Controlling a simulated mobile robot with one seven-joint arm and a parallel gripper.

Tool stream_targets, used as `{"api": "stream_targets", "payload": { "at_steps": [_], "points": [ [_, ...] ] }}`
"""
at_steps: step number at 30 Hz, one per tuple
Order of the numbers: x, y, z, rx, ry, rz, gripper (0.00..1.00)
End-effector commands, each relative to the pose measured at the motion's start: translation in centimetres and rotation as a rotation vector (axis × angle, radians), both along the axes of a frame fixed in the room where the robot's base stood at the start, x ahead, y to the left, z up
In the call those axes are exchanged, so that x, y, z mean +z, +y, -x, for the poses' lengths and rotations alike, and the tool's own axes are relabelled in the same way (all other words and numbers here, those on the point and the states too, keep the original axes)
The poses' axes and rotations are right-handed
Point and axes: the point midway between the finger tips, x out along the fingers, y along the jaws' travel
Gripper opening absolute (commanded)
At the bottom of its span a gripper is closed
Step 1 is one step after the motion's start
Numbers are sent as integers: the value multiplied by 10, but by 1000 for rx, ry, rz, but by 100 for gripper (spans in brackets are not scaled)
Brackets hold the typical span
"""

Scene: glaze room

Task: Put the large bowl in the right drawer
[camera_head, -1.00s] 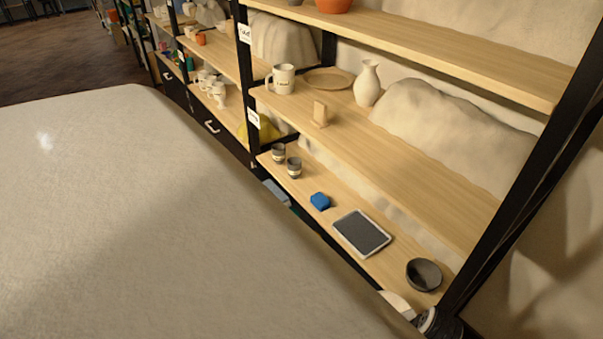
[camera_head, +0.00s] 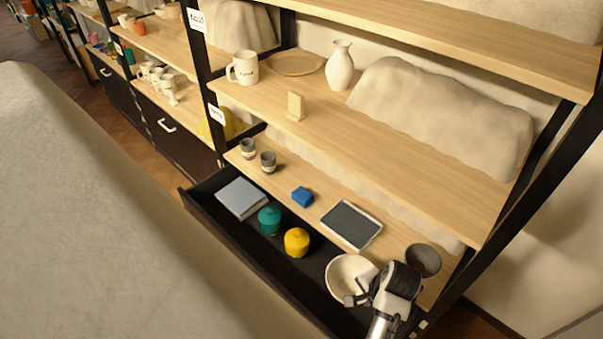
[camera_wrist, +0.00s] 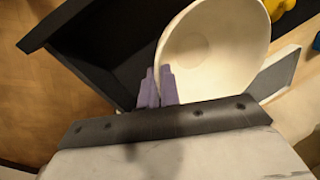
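The large cream bowl (camera_head: 345,270) is at the right end of the open black drawer (camera_head: 255,250), below the bottom shelf. In the wrist view the bowl (camera_wrist: 222,50) is tilted, with its inside towards the camera. My gripper (camera_head: 364,290) is at the bowl's right side in the head view. In the wrist view my gripper's two purple fingers (camera_wrist: 159,78) are close together on the bowl's near rim, shut on it. The bowl's underside is hidden, so I cannot tell whether it touches the drawer floor.
The drawer also holds a teal jar (camera_head: 269,220), a yellow jar (camera_head: 296,242) and a grey-blue box (camera_head: 241,198). The shelf just above bears a tablet (camera_head: 351,226), a blue block (camera_head: 302,197), a dark bowl (camera_head: 423,260) and two small cups. A pale surface fills the left.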

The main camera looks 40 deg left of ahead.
Motion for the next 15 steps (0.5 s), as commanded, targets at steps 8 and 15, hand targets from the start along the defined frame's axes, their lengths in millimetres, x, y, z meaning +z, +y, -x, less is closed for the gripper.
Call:
{"api": "stream_targets", "payload": {
  "at_steps": [8,15],
  "points": [
    [-12,0,0,1,2,-1,0],
    [-72,-1,1,-1,5,2,0]
  ]
}}
